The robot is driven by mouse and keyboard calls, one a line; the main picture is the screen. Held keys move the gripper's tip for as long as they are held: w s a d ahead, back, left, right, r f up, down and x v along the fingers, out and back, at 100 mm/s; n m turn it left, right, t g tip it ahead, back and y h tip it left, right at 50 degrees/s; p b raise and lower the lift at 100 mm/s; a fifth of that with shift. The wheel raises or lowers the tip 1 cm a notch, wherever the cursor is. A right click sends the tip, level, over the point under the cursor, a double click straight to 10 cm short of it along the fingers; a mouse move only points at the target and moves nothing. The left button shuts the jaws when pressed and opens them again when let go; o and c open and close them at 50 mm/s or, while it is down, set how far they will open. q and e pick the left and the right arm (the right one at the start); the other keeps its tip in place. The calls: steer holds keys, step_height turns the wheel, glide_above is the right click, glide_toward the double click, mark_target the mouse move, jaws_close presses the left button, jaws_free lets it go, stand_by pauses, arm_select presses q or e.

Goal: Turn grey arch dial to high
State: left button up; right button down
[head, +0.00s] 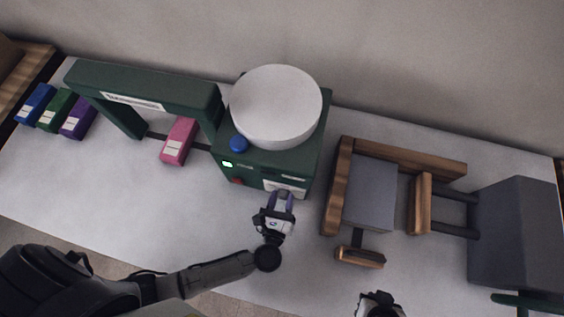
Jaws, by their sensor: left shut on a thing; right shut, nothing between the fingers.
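A dark green machine (262,166) with a large white round drum (276,104) on top stands at the middle of the table. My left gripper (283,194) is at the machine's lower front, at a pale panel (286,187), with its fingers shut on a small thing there. That thing sits where a dial would be, but the fingers hide it, so its shape and setting cannot be read. My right gripper (378,300) is at the bottom edge, partly cut off, shut and empty, away from the machine.
The machine has a blue knob (239,143), a lit green display (228,164) and a red knob (237,181). A green arch (145,83) joins its left, with a pink block (179,141) beneath. A wooden frame with a grey block (370,192) stands right.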

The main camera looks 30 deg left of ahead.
arm_select(q)
steer(key=shift+m, duration=0.3)
steer(key=m+p, duration=0.2)
steer(key=m, duration=0.2)
steer(key=shift+r+m, duration=0.1)
steer(key=shift+m, duration=0.3)
steer(key=m+p, duration=0.3)
steer(key=m, duration=0.3)
steer(key=m+p, duration=0.2)
steer(key=m, duration=0.2)
steer(key=m+p, duration=0.2)
steer(key=m, duration=0.1)
steer(key=shift+m, duration=0.3)
steer(key=m+p, duration=0.1)
steer(key=m, duration=0.3)
steer(key=shift+m+p, duration=0.4)
